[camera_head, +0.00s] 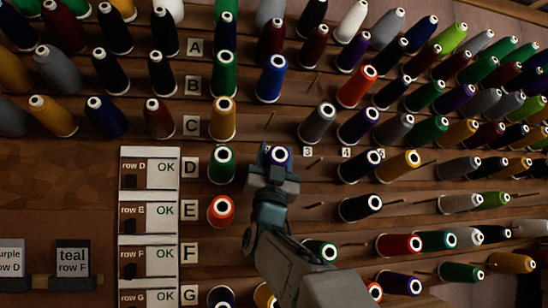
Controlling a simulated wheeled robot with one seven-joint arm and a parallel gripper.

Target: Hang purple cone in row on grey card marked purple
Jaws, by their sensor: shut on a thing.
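The grey card marked "purple row D" (9,262) stands at the lower left, partly cut off by the picture's edge. My gripper (276,162) is shut on the purple cone (288,157), just right of the green cone (222,165) in row D. Only the cone's purple end and pale core show; its body and any peg behind it are hidden by my gripper. I cannot tell whether the cone is on a peg. The row D letter plate (190,160) is at the row's left end.
A bare peg (314,161) shows right of my gripper, then a black cone (360,166). A blue cone (271,79) hangs above, and a red cone (221,211) at lower left. A "teal row F" card (72,258) and white row panels (149,200) stand left.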

